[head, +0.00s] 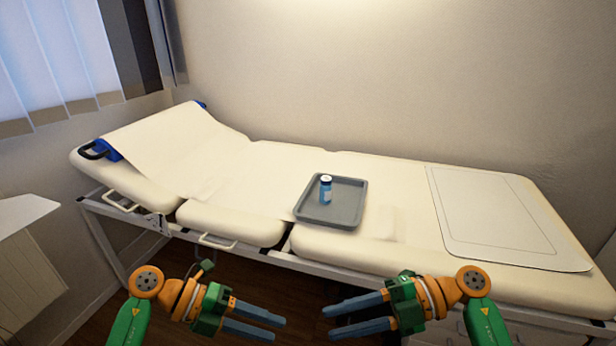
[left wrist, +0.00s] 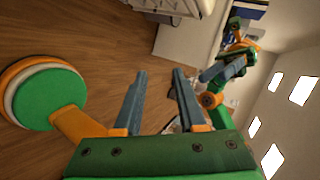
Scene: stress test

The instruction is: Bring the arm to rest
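My left gripper (head: 258,321) is in the lower middle of the head view, in front of and below the bed. Its two grey-blue fingers are apart with nothing between them; they also show in the left wrist view (left wrist: 158,85). My right gripper (head: 343,317) faces it from the right in the head view. Its fingers are apart and empty. The two grippers point toward each other with a gap between them. The right arm also shows at the upper right of the left wrist view.
A cream examination bed (head: 240,223) spans the view beyond both grippers. A grey tray (head: 335,216) on it holds a blue bottle (head: 326,190) with a white cap, upright. A flat white pad (head: 500,222) lies at the right. A white cabinet (head: 25,270) stands at the left.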

